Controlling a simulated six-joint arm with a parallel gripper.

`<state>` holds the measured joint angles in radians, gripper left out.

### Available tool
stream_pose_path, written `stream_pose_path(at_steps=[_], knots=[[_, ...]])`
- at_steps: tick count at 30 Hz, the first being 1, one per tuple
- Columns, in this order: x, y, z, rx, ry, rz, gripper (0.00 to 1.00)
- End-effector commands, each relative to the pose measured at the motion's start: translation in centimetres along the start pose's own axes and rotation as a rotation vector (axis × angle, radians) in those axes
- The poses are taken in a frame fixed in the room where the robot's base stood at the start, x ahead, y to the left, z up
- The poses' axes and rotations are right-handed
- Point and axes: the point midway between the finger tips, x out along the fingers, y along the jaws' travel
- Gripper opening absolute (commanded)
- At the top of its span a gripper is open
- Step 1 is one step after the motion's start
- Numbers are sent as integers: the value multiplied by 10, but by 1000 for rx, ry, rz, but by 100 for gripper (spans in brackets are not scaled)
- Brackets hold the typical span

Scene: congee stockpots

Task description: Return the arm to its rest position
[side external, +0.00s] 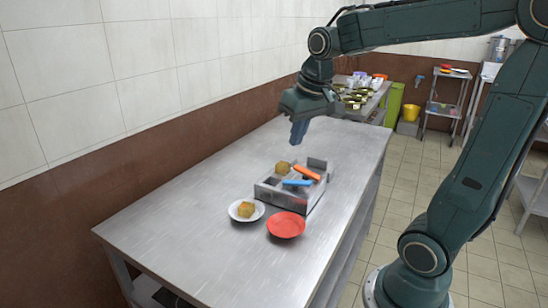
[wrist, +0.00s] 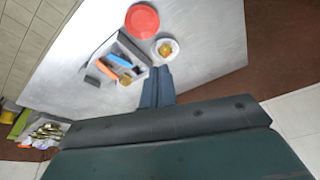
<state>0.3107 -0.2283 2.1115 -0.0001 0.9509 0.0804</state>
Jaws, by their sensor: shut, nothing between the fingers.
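My gripper (side external: 299,133) is shut and empty. It hangs above the steel table, up and behind the metal tray in the side view. In the wrist view its closed fingers (wrist: 157,86) point toward the table, with the tray and plates beyond them. My arm reaches in from the right in the side view, bent at the elbow. Nothing touches the gripper.
A white plate (side external: 236,216) bears another piece (side external: 246,209). A red plate (side external: 286,225) is empty. The steel table (side external: 175,220) is clear at left.

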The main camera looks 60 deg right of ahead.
Motion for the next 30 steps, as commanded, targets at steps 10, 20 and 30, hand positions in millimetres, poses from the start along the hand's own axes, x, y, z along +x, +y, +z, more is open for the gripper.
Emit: stream_pose_path(at_steps=[10, 20, 30], knots=[[-24, -33, 76, -192, 94, -62, 0], [-26, -42, 134, -337, 165, -117, 0], [-24, -43, 146, -368, 178, -129, 0]])
